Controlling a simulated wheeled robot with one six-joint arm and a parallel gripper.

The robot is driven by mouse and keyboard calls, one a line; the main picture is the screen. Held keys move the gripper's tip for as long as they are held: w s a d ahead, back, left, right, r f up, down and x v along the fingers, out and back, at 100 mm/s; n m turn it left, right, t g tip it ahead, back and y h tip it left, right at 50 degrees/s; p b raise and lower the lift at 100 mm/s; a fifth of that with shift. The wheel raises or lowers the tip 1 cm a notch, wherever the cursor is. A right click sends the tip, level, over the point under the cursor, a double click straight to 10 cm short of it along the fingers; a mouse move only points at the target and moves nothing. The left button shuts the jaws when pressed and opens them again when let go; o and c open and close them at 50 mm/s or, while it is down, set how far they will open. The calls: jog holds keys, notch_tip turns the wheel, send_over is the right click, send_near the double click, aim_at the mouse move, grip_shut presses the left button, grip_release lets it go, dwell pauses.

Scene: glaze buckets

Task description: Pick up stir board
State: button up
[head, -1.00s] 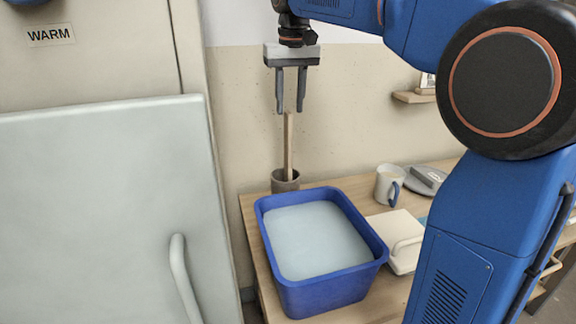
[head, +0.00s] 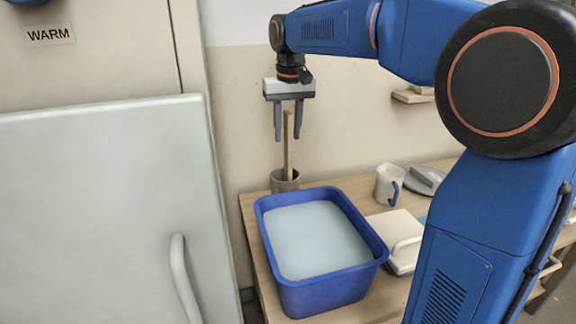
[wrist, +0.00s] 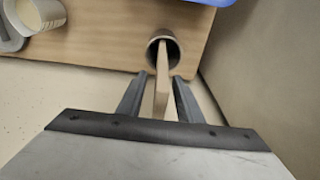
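The stir board (head: 287,150) is a narrow wooden stick standing nearly upright in a grey-brown cup (head: 285,181) at the back left of the table. In the wrist view the stir board (wrist: 162,80) rises out of the cup (wrist: 172,45) and reaches between the two fingers. My gripper (head: 288,138) is open and points down, with its fingers on either side of the board's upper end. In the wrist view my gripper (wrist: 158,85) shows gaps between the board and both fingers. The board's lower end is hidden inside the cup.
A blue bucket (head: 331,287) of pale liquid stands just in front of the cup. A mug (head: 388,185), a white lid-like block with a handle (head: 402,255) and a grey disc (head: 425,180) lie to the right. The wall is close behind; a pale door (head: 100,220) is at left.

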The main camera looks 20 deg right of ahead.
jog(key=shift+c, duration=0.6)
grip_shut()
jog(key=shift+r, duration=0.15)
notch_tip(320, 180, up, 20)
jog(key=shift+s, duration=0.1)
